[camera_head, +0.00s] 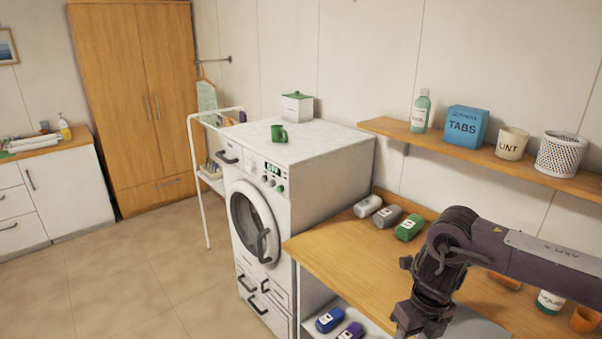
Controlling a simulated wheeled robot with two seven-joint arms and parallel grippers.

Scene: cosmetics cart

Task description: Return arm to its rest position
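My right arm comes in from the right edge, dark purple-grey, and bends down over the wooden table (335,245). My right gripper (418,328) hangs low at the bottom of the view, in front of the table's near edge, and its lower end is at the picture edge. I cannot tell whether its fingers are open or whether they touch anything. My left arm and gripper are out of view.
Grey and green packs (409,227) lie at the table's back; several containers stand right, partly behind my arm. Blue (330,320) and purple packs lie on the lower shelf. The washing machine (330,180) bears a green mug (279,133). A wall shelf (480,155) holds several items.

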